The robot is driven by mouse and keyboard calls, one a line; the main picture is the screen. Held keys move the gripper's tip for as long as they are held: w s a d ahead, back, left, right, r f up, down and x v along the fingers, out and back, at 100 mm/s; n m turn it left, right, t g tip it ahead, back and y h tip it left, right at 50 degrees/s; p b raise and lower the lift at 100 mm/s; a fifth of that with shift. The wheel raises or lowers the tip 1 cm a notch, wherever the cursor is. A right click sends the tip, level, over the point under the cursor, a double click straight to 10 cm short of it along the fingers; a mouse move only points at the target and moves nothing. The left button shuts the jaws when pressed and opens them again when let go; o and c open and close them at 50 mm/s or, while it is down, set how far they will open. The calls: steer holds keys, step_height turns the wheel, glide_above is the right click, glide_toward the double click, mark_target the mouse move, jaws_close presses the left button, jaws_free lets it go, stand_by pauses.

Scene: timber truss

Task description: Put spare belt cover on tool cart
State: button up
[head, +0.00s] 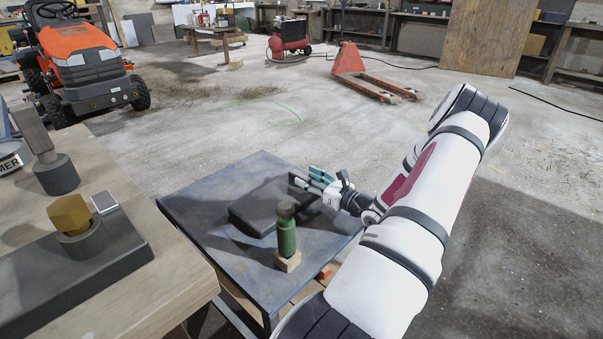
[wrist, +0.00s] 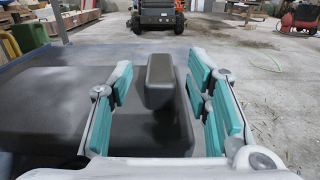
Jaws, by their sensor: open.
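A dark grey flat piece, which looks like the spare belt cover (head: 262,207), lies on the dark top of the tool cart (head: 190,198). In the wrist view the cover's raised grip (wrist: 160,84) stands upright between my fingers, with its slab (wrist: 150,139) below. My gripper (head: 304,180) is open at the far right end of the cover. Its teal finger pads are on either side of the grip, with visible gaps. In the head view the grip is hard to make out behind the fingers.
A green bottle (head: 287,232) stands on a small wooden block (head: 288,261) at the cart's near side, close to the cover. A wooden bench (head: 172,265) with dark fixtures is at the left. Open floor (head: 230,120) lies beyond the cart.

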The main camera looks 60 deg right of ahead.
steer(key=p+v, duration=0.2)
steer(key=v, duration=0.6)
steer(key=shift+s, duration=0.1)
